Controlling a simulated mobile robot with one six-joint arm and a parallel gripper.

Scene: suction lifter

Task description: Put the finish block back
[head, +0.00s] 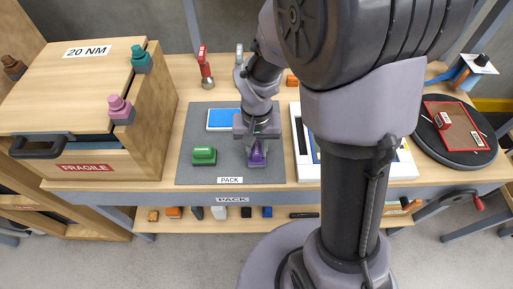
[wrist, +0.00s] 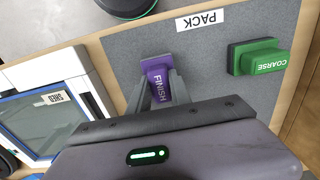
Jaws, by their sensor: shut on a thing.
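The purple finish block (wrist: 158,82) has a "FINISH" label and is between the fingers of my gripper (wrist: 160,95). My gripper is shut on it, low over the grey PACK mat (wrist: 120,48); I cannot tell whether the block touches the mat. In the head view the finish block (head: 257,156) shows below my gripper (head: 257,146), near the mat's front right. The green coarse block (head: 204,156) lies on the mat to the left; it also shows in the wrist view (wrist: 262,58).
A blue-topped item (head: 222,119) lies at the mat's back. A white framed tray (head: 400,165) is right of the mat, partly hidden by my arm. A black turntable (head: 425,140) stands farther right. A wooden FRAGILE crate (head: 60,95) stands at left.

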